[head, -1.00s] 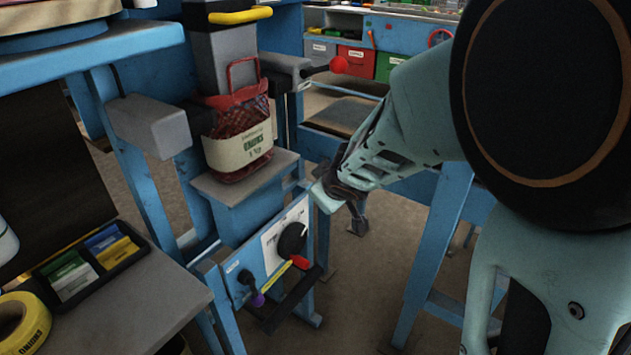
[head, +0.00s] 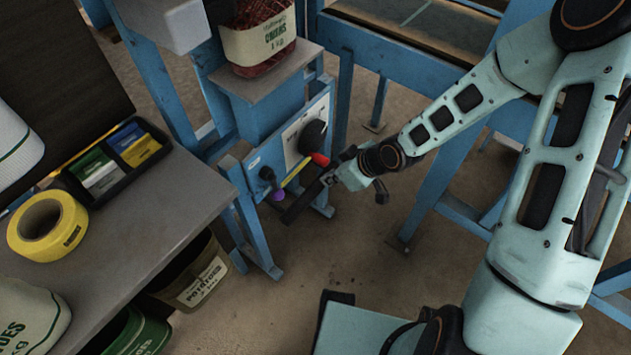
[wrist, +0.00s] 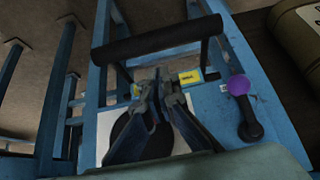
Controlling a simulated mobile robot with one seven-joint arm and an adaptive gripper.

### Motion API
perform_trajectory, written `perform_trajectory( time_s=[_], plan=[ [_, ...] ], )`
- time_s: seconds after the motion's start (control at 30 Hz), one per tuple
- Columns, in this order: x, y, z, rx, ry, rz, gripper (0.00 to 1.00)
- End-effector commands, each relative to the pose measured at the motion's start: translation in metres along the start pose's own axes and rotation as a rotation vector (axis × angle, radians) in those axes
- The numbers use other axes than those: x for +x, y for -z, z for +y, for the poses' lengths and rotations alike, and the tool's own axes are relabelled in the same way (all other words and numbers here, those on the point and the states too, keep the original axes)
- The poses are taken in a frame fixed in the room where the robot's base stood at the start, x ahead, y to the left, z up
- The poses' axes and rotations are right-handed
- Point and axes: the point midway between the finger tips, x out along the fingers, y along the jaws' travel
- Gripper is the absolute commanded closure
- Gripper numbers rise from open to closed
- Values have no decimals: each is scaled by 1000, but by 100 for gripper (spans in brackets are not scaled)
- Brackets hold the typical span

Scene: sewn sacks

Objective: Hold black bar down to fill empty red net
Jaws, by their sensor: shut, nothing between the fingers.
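The black bar (head: 300,207) sticks out low at the front of the blue machine. It also spans the upper part of the wrist view (wrist: 157,42).
The machine's panel carries a black dial (head: 313,137), a red-tipped lever (head: 320,160) and a purple-knobbed lever (wrist: 239,88), all near my gripper. A grey table (head: 150,220) with yellow tape (head: 47,229) stands left. The floor in front of the machine is open.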

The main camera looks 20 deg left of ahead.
Motion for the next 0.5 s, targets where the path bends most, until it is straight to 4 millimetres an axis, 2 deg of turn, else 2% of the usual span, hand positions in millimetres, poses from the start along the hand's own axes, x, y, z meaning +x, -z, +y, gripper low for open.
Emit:
perform_trajectory(
  time_s=[0.27, 0.37, 0.5],
  plan=[
    [2, -1, 0, 0, 0, -2, 100],
    [10, -2, -1, 0, 1, -3, 100],
    [31, -3, -1, -1, 2, -4, 100]
  ],
)
